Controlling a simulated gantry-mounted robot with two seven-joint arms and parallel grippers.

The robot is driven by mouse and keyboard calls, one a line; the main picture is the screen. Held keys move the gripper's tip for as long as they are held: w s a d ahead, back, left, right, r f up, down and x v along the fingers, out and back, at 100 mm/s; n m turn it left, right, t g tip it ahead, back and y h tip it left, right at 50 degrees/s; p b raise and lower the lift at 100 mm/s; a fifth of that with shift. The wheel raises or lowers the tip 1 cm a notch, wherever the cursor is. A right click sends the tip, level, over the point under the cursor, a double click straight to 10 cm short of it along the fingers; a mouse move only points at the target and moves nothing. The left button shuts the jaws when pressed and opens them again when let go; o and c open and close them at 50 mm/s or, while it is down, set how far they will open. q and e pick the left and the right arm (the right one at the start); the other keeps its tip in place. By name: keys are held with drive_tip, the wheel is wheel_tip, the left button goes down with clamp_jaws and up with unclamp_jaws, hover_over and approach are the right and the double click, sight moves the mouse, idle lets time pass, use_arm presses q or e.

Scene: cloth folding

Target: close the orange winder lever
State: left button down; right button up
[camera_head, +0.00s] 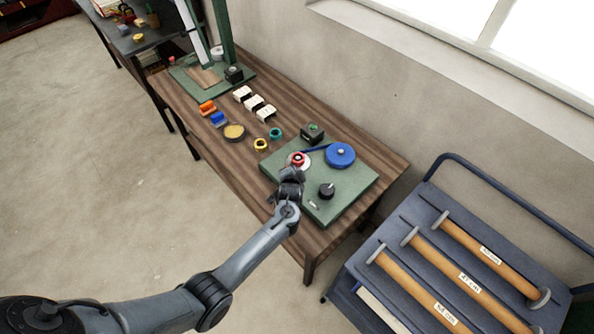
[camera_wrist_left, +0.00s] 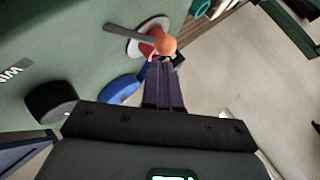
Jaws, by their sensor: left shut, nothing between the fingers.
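The winder is a green board (camera_head: 345,185) on the wooden bench. In the left wrist view the lever's orange ball knob (camera_wrist_left: 166,45) sits just beyond my fingertips, by a grey bar (camera_wrist_left: 128,33) over a red hub (camera_wrist_left: 148,45) on a white disc. The red hub (camera_head: 297,158) also shows in the head view; the orange knob is hard to make out there. My left gripper (camera_head: 292,174) is beside the hub. Its fingers (camera_wrist_left: 164,66) are shut and empty, close to the knob; I cannot tell if they touch it. My right gripper is not in view.
Coloured rings and a round tin (camera_head: 234,132) lie to the left. A cart with rolls (camera_head: 440,260) stands at right.

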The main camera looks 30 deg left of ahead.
use_arm(q)
drive_tip(key=shift+s+d+f, duration=0.2)
drive_tip(key=shift+d+f, duration=0.1)
drive_tip(key=shift+d, duration=0.35)
drive_tip(key=shift+d+r+p, duration=0.25)
drive_tip(key=shift+r+p, duration=0.25)
drive_tip(key=shift+p, duration=0.2)
drive_tip(key=w+r+p+v, duration=0.1)
drive_tip(key=p+v, duration=0.3)
drive_tip(key=v, duration=0.8)
drive_tip(key=shift+w+d+r, duration=0.15)
drive_tip(key=shift+w+d, duration=0.05)
drive_tip(key=shift+d, duration=0.25)
